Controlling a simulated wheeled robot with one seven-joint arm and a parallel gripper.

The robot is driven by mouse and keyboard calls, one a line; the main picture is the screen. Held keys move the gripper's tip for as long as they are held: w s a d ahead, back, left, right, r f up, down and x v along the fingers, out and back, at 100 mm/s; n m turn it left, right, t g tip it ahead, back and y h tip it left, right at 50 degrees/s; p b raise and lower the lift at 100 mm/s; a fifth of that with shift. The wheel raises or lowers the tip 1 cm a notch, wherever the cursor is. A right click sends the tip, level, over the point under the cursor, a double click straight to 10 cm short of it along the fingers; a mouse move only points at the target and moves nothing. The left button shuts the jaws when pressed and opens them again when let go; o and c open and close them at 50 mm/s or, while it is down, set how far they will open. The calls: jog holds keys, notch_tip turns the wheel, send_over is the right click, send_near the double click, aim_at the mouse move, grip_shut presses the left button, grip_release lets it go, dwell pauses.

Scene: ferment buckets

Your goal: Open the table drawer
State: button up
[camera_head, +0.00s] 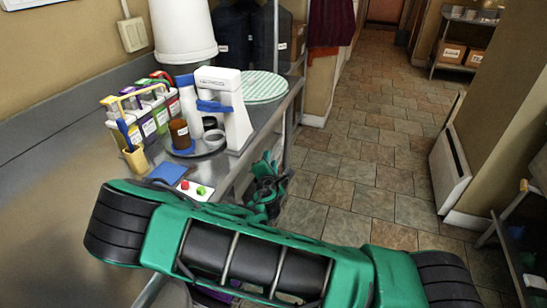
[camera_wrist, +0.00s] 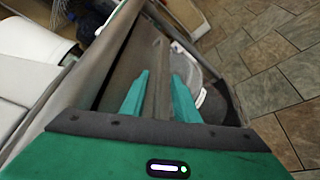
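The metal table (camera_head: 60,180) runs along the left wall in the head view. Its front face lies below the top's edge and is mostly hidden there by my green arm. I cannot make out the drawer or its handle clearly in the head view. My gripper (camera_head: 268,172) is low beside the table's right edge. In the wrist view my gripper (camera_wrist: 160,78) has its two green fingers apart, with a brown-grey panel (camera_wrist: 150,50) just ahead and between them. I cannot tell whether this panel is the drawer front, or whether the fingers touch it.
On the table stand a white machine (camera_head: 224,105), a brown jar (camera_head: 180,133), several colored binders (camera_head: 140,112), a white bucket (camera_head: 183,30) and a green striped round mat (camera_head: 262,87). The tiled floor (camera_head: 350,170) to the right is clear.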

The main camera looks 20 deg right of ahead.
jog(key=shift+x, duration=1.85)
jog(key=shift+c, duration=0.7)
